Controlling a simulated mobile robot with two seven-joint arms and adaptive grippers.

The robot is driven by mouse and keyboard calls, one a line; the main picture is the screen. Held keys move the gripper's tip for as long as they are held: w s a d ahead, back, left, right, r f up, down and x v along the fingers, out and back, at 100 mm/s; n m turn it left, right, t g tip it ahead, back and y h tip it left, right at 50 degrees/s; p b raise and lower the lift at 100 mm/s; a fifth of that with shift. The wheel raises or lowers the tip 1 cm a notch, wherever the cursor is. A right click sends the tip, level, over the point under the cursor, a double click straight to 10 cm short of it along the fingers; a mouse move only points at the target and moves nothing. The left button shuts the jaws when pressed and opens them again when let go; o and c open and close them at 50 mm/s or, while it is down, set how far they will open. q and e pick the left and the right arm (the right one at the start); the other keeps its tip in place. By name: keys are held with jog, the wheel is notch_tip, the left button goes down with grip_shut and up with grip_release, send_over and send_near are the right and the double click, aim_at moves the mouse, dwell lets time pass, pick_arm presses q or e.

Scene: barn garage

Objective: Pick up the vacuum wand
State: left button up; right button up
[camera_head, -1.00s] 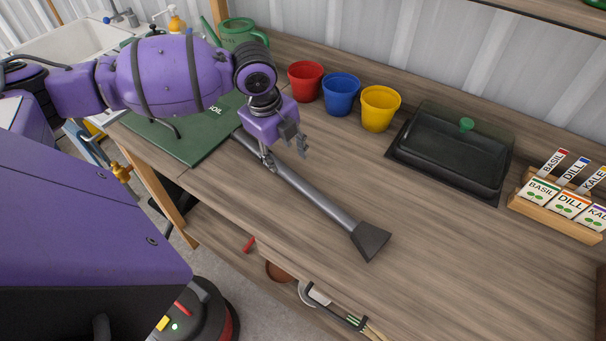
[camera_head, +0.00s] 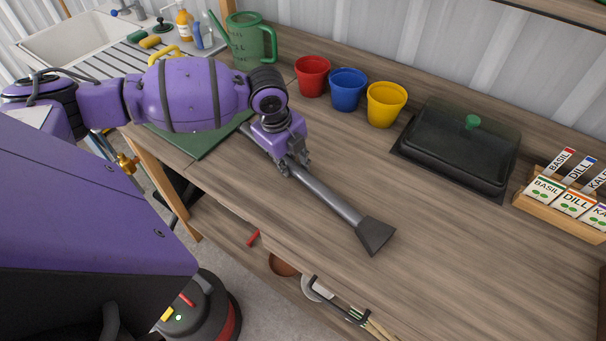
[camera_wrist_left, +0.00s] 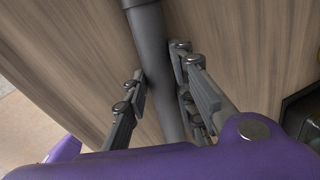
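The vacuum wand (camera_head: 332,200) is a long grey tube with a dark flared nozzle at its lower right end. It lies slantwise on the wooden workbench, with its upper left part hidden behind my arm. My left gripper (camera_head: 295,166) is low over the middle of the tube in the head view. In the left wrist view, the wand (camera_wrist_left: 150,45) runs between the two fingers of my left gripper (camera_wrist_left: 160,65). The fingers sit close against both sides of the tube, with little or no gap. My right gripper is out of view.
Red (camera_head: 312,76), blue (camera_head: 347,90) and yellow (camera_head: 386,104) cups stand behind the wand. A dark covered tray (camera_head: 455,150) and a seed packet rack (camera_head: 560,205) are to the right. A green mat (camera_head: 215,138) lies under my arm. The bench front is clear.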

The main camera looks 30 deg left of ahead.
pick_arm(q)
grip_shut()
jog(key=shift+r, duration=0.2)
jog(key=shift+r, duration=0.25)
notch_tip(320, 180, up, 2)
jog(key=shift+w+r, duration=0.1)
jog(key=s+a+r+p, duration=0.3)
jog(key=s+a+r, duration=0.6)
jog(key=s+r, duration=0.1)
jog(key=shift+s+a, duration=0.15)
jog(key=shift+a, duration=0.25)
